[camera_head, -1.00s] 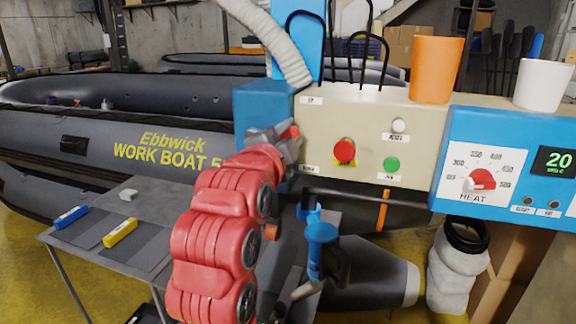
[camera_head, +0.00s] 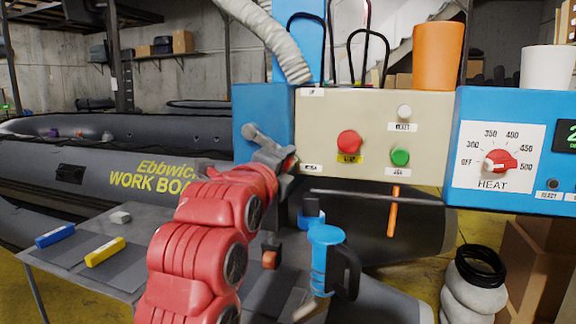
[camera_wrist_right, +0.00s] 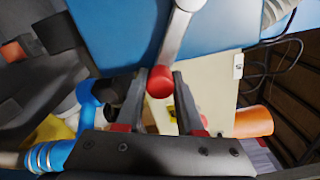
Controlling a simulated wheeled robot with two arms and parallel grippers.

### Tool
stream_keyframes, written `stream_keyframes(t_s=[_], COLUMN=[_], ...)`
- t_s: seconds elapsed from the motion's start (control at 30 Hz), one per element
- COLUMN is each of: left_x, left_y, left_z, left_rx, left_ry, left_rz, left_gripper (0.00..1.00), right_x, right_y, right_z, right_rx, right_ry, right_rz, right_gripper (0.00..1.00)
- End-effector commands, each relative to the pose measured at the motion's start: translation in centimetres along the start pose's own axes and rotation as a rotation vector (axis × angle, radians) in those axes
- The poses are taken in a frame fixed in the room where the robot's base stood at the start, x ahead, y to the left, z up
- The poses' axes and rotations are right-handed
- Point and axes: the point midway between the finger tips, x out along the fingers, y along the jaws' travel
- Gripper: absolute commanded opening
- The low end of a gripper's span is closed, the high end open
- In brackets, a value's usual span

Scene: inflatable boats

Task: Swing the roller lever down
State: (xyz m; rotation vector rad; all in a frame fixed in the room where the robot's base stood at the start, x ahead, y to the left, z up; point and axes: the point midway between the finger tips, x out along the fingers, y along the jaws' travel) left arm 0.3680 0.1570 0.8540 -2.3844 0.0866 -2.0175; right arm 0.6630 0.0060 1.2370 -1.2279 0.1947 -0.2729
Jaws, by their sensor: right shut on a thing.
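The roller lever (camera_head: 260,138) is a grey arm on the side of a blue housing (camera_head: 262,108) in the head view. It slants down to the right from its pivot. In the right wrist view the lever (camera_wrist_right: 178,32) ends in a red knob (camera_wrist_right: 160,82), which sits between the two dark fingers. My right gripper (camera_head: 284,159) is shut on the lever at this knob end, and it also shows in the wrist view (camera_wrist_right: 158,92). In the head view the gripper partly hides the knob. My left gripper is not in view.
Right of the lever is a beige panel (camera_head: 375,112) with red, green and white buttons. A blue heat box (camera_head: 510,195) adjoins it. A blue-handled tool (camera_head: 325,262) stands below. A grey table (camera_head: 130,262) with yellow and blue pieces is at left, a grey boat (camera_head: 100,160) behind.

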Motion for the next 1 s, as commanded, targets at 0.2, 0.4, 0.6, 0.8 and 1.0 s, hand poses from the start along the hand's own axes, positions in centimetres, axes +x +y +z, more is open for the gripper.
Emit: stream_keyframes(t_s=[0.2,0.4,0.6,0.8,1.0], left_x=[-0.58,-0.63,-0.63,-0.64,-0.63], left_y=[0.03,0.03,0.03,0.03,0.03], left_z=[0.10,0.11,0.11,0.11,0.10], left_rx=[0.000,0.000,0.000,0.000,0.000], left_ry=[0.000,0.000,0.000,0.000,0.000], left_rz=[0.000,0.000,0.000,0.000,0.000], left_gripper=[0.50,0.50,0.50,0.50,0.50], right_x=[0.00,-0.01,-0.01,-0.01,-0.01], right_y=[0.60,0.69,0.73,0.73,0.66], right_z=[0.08,0.15,0.17,0.19,0.18], right_rx=[0.055,0.070,0.070,0.069,0.069], right_ry=[0.001,0.001,0.000,0.000,0.000], right_rz=[0.001,0.002,0.003,0.003,0.001], right_gripper=[0.00,0.00,0.00,0.56,0.67])
